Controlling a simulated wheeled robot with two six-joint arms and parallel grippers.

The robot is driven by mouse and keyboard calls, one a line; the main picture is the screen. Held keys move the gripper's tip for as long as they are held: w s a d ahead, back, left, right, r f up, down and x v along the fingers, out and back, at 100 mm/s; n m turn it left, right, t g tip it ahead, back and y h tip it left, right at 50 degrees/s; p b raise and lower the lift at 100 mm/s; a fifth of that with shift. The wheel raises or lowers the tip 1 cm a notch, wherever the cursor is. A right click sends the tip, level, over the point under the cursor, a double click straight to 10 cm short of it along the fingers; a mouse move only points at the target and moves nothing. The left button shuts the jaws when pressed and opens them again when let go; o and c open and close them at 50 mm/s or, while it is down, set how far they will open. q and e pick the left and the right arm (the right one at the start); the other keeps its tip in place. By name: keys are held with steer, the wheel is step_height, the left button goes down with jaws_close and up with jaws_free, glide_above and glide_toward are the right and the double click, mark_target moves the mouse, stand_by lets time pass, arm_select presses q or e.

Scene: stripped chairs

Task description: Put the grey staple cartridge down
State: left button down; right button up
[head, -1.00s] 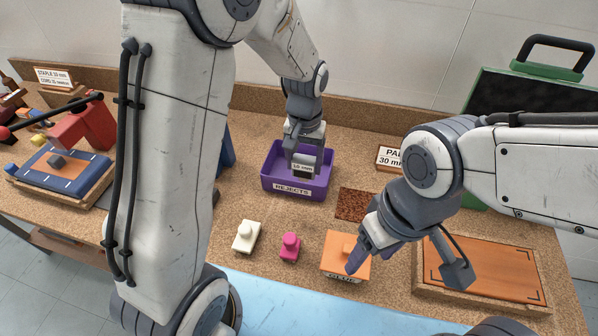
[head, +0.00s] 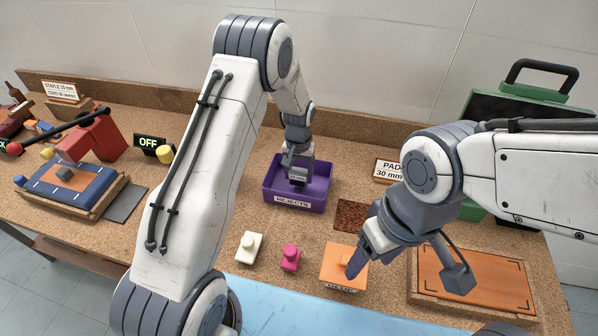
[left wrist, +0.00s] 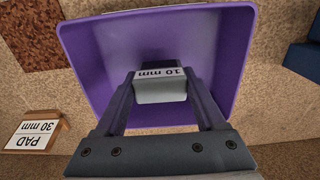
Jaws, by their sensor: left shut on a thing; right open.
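My left gripper (head: 298,166) is shut on the grey staple cartridge (head: 298,180), over the purple bin (head: 295,205) labelled REJECTS. In the left wrist view the cartridge (left wrist: 160,92) sits between the fingertips, with a white "10 mm" label on its top edge. The bin's inside (left wrist: 110,50) surrounds it in that view, and nothing else shows in the bin. I cannot tell whether the cartridge touches the bin floor.
A white piece (head: 249,246) and a pink piece (head: 290,258) stand in front of the bin. A brown pad (head: 356,214) and PAD 30 mm sign (head: 388,171) lie to its right. An orange board (head: 480,280) is at right, a red stapler (head: 90,138) at left.

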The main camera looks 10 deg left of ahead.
arm_select(q)
steer(key=shift+f, duration=0.15)
jaws_free()
steer(key=shift+r, duration=0.55)
step_height(320, 180, up, 10)
steer(key=r+b, duration=0.1)
steer(key=b, duration=0.2)
steer(key=s+d+r+m, duration=0.2)
steer(key=s+d+r, duration=0.3)
steer(key=s+d, duration=0.25)
steer(key=s+d+r+m, duration=0.1)
steer(key=s+m, duration=0.1)
steer(key=s, duration=1)
steer(key=s+d+r+m+h, duration=0.1)
steer(key=s+r+m, duration=0.1)
steer(key=s, duration=1.1)
steer(key=shift+d+m, duration=0.35)
steer(key=shift+m, duration=0.35)
